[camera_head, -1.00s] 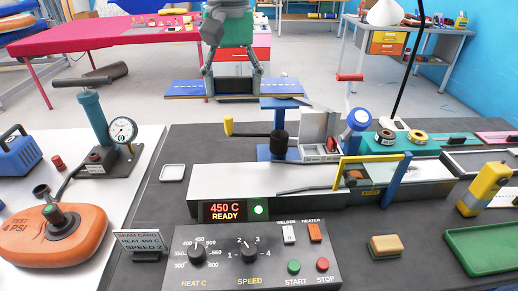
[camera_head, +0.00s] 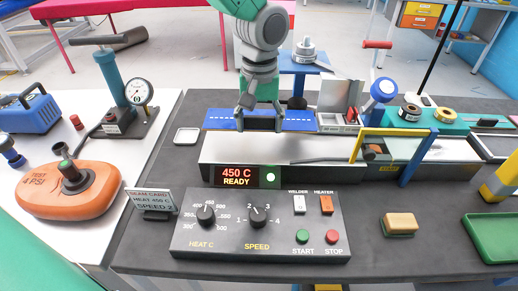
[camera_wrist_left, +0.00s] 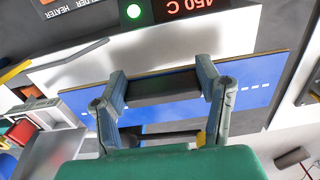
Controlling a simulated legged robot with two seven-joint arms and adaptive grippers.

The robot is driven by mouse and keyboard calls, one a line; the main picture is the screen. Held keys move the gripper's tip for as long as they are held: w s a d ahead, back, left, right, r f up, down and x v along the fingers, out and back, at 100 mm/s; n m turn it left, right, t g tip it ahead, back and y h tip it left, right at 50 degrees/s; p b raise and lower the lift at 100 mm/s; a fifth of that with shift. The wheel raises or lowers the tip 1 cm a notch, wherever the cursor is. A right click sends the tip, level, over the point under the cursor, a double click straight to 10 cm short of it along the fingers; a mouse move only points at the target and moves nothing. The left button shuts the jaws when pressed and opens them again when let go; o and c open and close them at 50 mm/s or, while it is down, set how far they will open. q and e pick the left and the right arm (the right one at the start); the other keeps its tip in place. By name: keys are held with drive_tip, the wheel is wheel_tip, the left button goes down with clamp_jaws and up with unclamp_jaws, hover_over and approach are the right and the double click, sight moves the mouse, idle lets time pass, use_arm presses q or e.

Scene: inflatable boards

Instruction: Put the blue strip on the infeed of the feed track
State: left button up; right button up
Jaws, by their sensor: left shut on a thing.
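The blue strip (camera_head: 222,118) has white dashes and lies crosswise in my left gripper (camera_head: 260,120). The gripper is shut on the middle of the strip, and the strip sticks out on both sides. The strip also shows in the left wrist view (camera_wrist_left: 252,92), between the fingers (camera_wrist_left: 165,92). The feed track (camera_head: 225,148) is a long silver bed behind the control panel. The strip is level along the far edge of its left part; I cannot tell whether it touches the bed. My right gripper is not in view.
A yellow guard frame (camera_head: 395,132) spans the track to the right. The control panel (camera_head: 190,240) stands in front, its display reading 450 C READY. An orange inflatable (camera_head: 95,200) lies left.

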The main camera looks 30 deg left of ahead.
sight(259, 156)
use_arm(q)
wheel_tip(259, 156, down, 3)
drive_tip(key=shift+w+d+r, duration=0.1)
drive_tip(key=shift+d, duration=0.05)
drive_tip(key=shift+a+f, duration=0.2)
drive_tip(key=shift+f, duration=0.35)
drive_tip(key=f, duration=0.3)
drive_tip(key=shift+a+f+b, duration=0.3)
drive_tip(key=shift+f+b, duration=0.05)
drive_tip(key=shift+d, duration=0.3)
drive_tip(key=o, duration=1.2)
drive_tip(key=shift+a+r, duration=0.15)
drive_tip(key=shift+r, duration=0.1)
wheel_tip(259, 156, up, 12)
drive_tip(key=shift+f+p, duration=0.1)
drive_tip(key=shift+p, duration=0.6)
